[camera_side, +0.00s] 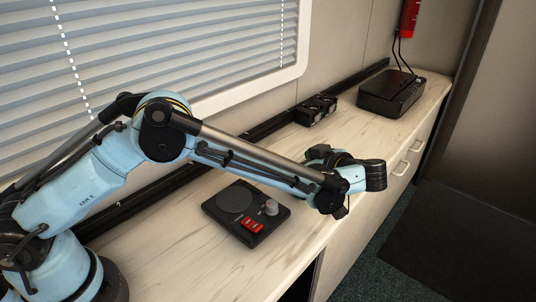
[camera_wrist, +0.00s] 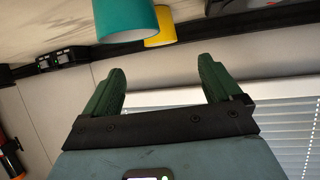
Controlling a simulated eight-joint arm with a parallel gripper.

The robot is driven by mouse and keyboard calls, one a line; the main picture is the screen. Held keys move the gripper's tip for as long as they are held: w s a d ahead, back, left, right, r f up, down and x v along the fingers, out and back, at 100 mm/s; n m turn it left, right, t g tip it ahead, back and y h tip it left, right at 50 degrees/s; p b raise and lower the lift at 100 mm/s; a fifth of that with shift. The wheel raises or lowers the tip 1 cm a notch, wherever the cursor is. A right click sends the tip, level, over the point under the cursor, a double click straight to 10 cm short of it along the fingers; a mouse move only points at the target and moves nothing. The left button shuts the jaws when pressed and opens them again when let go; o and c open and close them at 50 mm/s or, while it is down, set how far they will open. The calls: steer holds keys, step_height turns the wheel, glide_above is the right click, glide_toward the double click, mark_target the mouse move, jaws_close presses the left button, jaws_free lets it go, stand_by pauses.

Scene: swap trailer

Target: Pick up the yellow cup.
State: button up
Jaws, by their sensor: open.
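The yellow cup (camera_wrist: 161,27) shows in the wrist view near the top middle, partly hidden behind a teal cup (camera_wrist: 126,20). Both cups are cut or overlapped, and neither can be made out in the side view. My gripper (camera_wrist: 161,66) has its two green fingers spread wide with nothing between them. The cups lie beyond the fingertips, apart from them. In the side view the end of my arm (camera_side: 374,175) is over the front edge of the counter, and its fingers cannot be made out there.
A black panel (camera_side: 229,199) with a round disc, a grey knob and red buttons lies on the pale counter (camera_side: 180,262). A small black unit (camera_side: 316,109) and a black box (camera_side: 391,94) with cables stand farther back. A black rail runs along the wall below the window blind (camera_side: 200,45).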

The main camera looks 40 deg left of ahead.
steer(key=x, duration=1.1)
steer(key=shift+a+r, duration=0.2)
steer(key=c, duration=1.2)
